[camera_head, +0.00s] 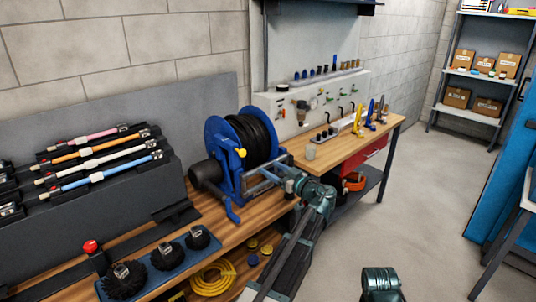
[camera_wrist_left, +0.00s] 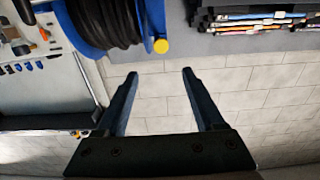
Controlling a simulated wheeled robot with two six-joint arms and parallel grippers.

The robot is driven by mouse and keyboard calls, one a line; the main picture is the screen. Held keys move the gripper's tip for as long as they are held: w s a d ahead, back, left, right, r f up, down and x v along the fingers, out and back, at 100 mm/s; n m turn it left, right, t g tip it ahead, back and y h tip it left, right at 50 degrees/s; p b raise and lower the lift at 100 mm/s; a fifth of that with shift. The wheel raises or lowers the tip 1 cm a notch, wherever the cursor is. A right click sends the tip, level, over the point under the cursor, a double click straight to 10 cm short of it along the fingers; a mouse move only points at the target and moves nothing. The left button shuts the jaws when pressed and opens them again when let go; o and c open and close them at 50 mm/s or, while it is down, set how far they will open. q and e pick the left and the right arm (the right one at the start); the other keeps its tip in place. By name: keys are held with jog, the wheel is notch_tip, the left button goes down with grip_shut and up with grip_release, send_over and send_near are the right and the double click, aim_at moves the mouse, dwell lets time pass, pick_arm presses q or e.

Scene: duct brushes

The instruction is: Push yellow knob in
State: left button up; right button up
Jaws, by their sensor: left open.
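The yellow knob (camera_head: 241,153) is a small round piece on the near side of the blue hose reel (camera_head: 214,133), which holds a coiled black hose. In the left wrist view the yellow knob (camera_wrist_left: 161,46) shows just beyond the gap between the fingertips, at the edge of the reel. My left gripper (camera_head: 250,178) is in front of the reel, close to the knob. In the left wrist view its fingers (camera_wrist_left: 159,73) are spread with nothing between them. I see no contact with the knob. My right gripper is not in view.
The wooden bench (camera_head: 300,158) carries a grey panel with fittings (camera_head: 310,112). Coloured rods (camera_head: 100,150) lie on a rack at the left. Black brushes (camera_head: 124,280) and a red knob (camera_head: 91,247) are at the near left. The floor at the right is clear.

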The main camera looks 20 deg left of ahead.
aim_at(244, 153)
pick_arm(q)
jog(key=x, duration=1.4)
jog(key=shift+s, duration=0.1)
grip_shut()
dwell(1.1)
